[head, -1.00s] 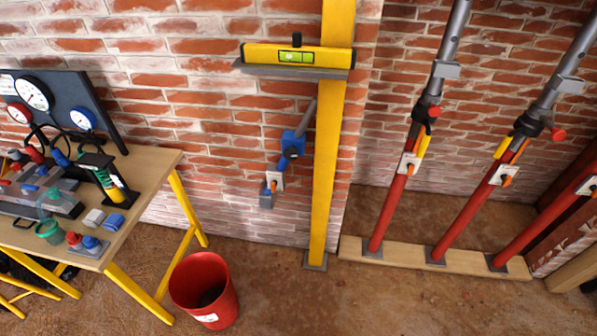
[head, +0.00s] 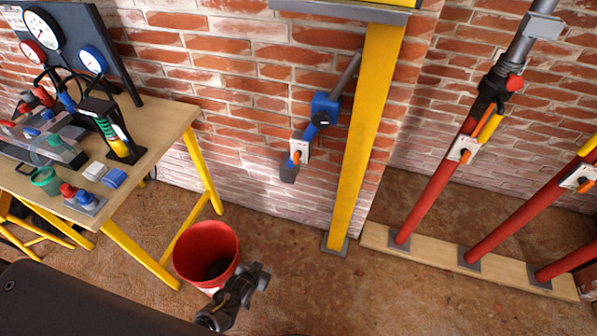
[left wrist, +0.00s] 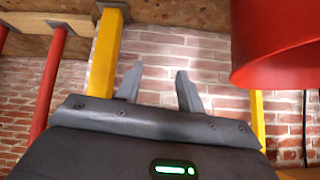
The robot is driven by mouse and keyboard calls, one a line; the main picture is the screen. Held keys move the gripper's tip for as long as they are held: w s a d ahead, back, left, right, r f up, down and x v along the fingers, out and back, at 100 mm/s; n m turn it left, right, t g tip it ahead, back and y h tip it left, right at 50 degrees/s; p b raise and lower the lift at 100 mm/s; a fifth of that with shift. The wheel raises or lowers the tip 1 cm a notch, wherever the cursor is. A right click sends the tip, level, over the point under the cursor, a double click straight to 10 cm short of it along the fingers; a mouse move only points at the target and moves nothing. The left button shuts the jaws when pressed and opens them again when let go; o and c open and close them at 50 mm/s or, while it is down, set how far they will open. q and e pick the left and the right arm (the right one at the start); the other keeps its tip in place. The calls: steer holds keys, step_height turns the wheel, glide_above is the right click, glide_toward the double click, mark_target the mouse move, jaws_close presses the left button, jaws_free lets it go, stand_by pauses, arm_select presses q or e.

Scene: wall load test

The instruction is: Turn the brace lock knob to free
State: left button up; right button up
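A blue clamp-like brace (head: 322,115) with a grey rod is on the brick wall, left of the yellow post (head: 366,140). At its lower end is a white plate (head: 300,150) with a small orange knob (head: 296,157). Similar white plates with orange knobs are on the red props, one at the near prop (head: 463,150). I cannot tell which knob is the brace lock. My left gripper (head: 262,275) is low beside the red bucket, well below the blue brace and touching no knob. In the left wrist view its two fingers (left wrist: 158,88) are apart and empty. My right gripper is out of view.
The red bucket (head: 208,252) stands on the floor beside my left gripper. A workbench (head: 165,130) with gauges and tools stands at the left. Red props (head: 430,200) rise from a wooden floor plank (head: 400,250). The wall around the blue brace is mostly clear.

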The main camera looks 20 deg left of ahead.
arm_select(q)
steer(key=w+d+r+t+b, duration=0.2)
steer(key=w+r+t+b, duration=0.1)
steer(key=w, duration=0.7)
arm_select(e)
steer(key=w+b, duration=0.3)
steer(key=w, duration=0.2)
arm_select(q)
steer(key=n+t+b, duration=0.1)
steer(key=t+b, duration=0.6)
glide_toward(295, 158)
steer(key=shift+h, duration=0.4)
steer(key=w+b, duration=0.1)
steer(key=w, duration=0.9)
steer(key=shift+d+r, duration=0.1)
steer(key=shift+r, duration=0.05)
steer(key=shift+w, duration=0.5)
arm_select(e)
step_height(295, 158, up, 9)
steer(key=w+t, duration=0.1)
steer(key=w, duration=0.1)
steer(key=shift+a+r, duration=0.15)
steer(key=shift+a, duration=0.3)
